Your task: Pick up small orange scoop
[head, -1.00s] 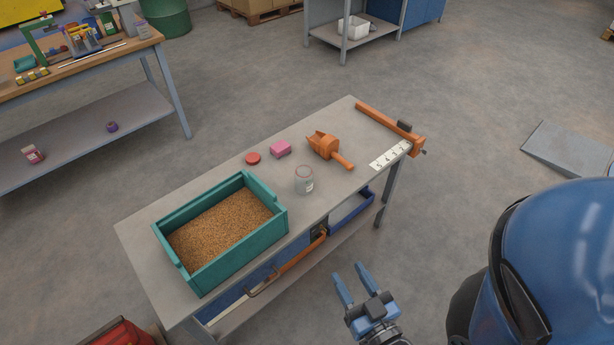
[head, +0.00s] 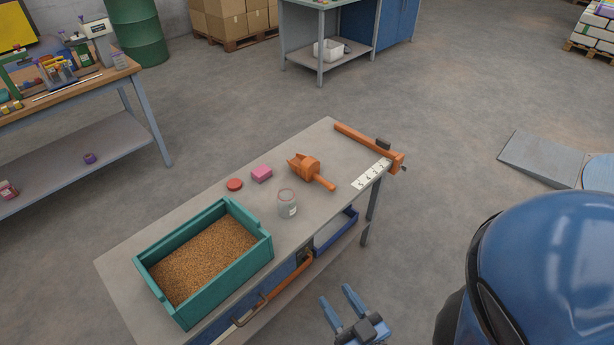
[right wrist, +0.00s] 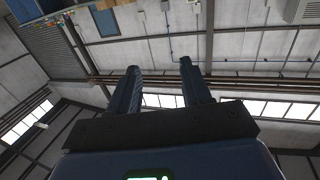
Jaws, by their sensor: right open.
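The small orange scoop (head: 306,169) lies on the grey workbench (head: 334,205), with its handle towards the front right. My right gripper (head: 341,298) is in front of the bench, apart from it, at the bottom of the head view. Its two blue fingers are spread and nothing is between them. In the right wrist view the open fingers (right wrist: 160,82) point up towards the ceiling, and the scoop does not show there. My left gripper is not in view.
On the bench are a teal crate of grain (head: 264,247), a glass jar (head: 287,204), a red lid (head: 234,185), a pink block (head: 262,174), an orange clamp bar (head: 365,144) and a white numbered strip (head: 371,174). A blue bin (head: 336,230) sits under the bench top.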

